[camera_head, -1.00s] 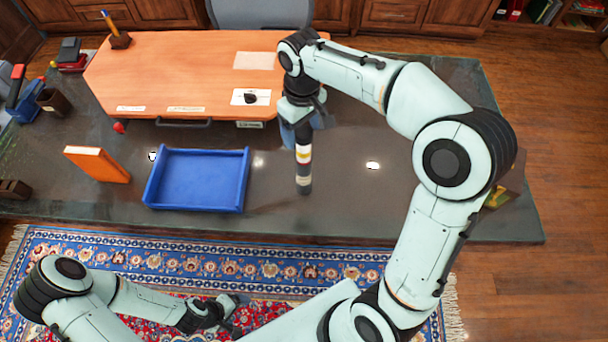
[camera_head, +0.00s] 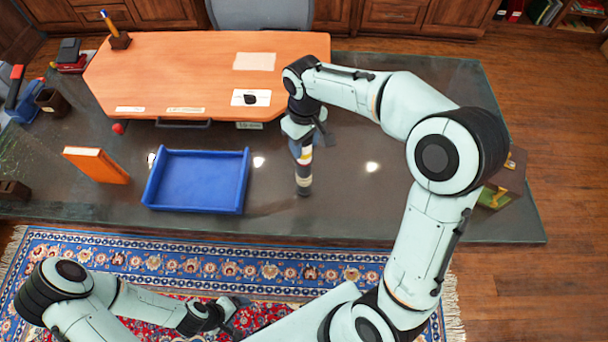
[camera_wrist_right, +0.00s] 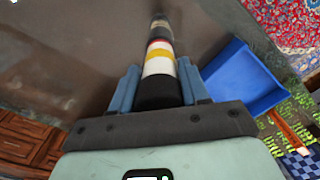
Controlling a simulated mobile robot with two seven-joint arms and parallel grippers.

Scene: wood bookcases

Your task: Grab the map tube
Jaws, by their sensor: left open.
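The map tube (camera_head: 304,178) stands upright on the dark desk, right of the blue tray. It is dark with white, yellow and red bands. My right gripper (camera_head: 302,150) comes down over its upper end. In the right wrist view the tube (camera_wrist_right: 159,65) lies between the two blue fingers of this gripper (camera_wrist_right: 158,85), which sit close against both its sides with almost no gap. The tube's top is hidden in the head view. My left gripper (camera_head: 228,312) is open and empty, low over the rug and away from the desk.
The blue tray (camera_head: 196,207) and an orange book (camera_head: 97,165) stand on the desk (camera_head: 345,215) to the left. An orange board (camera_head: 190,75) lies behind. A brown case (camera_head: 507,178) is at the right, partly behind my right arm.

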